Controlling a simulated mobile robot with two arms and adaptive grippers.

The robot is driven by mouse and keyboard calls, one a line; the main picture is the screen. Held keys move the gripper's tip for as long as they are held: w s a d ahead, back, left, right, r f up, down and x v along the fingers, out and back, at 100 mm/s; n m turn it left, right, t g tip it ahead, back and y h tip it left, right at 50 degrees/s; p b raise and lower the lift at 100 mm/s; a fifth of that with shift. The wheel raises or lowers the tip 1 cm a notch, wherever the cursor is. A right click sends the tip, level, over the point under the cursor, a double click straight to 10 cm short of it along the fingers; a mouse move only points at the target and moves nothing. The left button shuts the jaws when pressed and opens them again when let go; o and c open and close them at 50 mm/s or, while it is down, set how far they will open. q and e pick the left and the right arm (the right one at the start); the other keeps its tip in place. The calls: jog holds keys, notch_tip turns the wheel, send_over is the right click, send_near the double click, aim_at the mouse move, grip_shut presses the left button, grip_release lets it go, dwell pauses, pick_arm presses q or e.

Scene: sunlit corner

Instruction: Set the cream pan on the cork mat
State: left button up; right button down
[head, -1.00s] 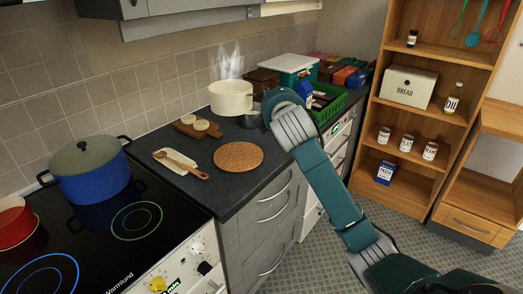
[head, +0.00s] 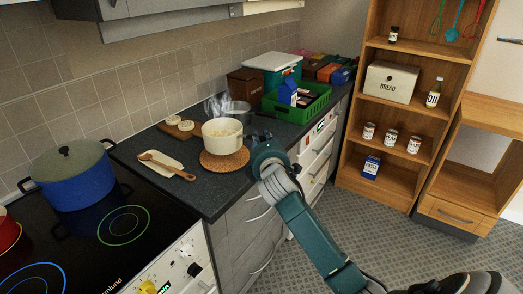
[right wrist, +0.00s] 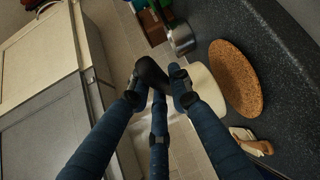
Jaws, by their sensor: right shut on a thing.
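The cream pan (head: 222,136) is held upright over the cork mat (head: 240,163) in the head view. My right gripper (head: 262,141) is at the pan's right side, shut on its handle, which is mostly hidden there. In the right wrist view, the gripper's fingers (right wrist: 160,78) close around the dark handle. The pan's pale side (right wrist: 206,88) shows beside the cork mat (right wrist: 236,78), whose top is largely uncovered, so the pan appears raised above it. Whether its base touches the mat's edge is unclear. My left gripper is not in view.
A metal pot (head: 238,112) stands close behind the pan. A cutting board (head: 181,129) with round pieces and a wooden spoon (head: 165,164) on a pale rest lie left. A green crate (head: 297,103) is behind right. A blue pot (head: 72,176) is on the hob.

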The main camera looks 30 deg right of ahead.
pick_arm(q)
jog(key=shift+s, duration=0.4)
pick_arm(e)
notch_tip(320, 180, down, 4)
jog(key=shift+r, duration=0.1)
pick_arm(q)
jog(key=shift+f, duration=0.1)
pick_arm(e)
jog(key=c, duration=1.6)
grip_release()
jog(key=shift+f, duration=0.3)
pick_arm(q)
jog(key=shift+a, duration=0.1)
pick_arm(e)
jog(key=shift+s+r, duration=0.1)
pick_arm(q)
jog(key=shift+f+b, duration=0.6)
jog(key=shift+b, duration=0.1)
pick_arm(e)
jog(key=v, duration=1.2)
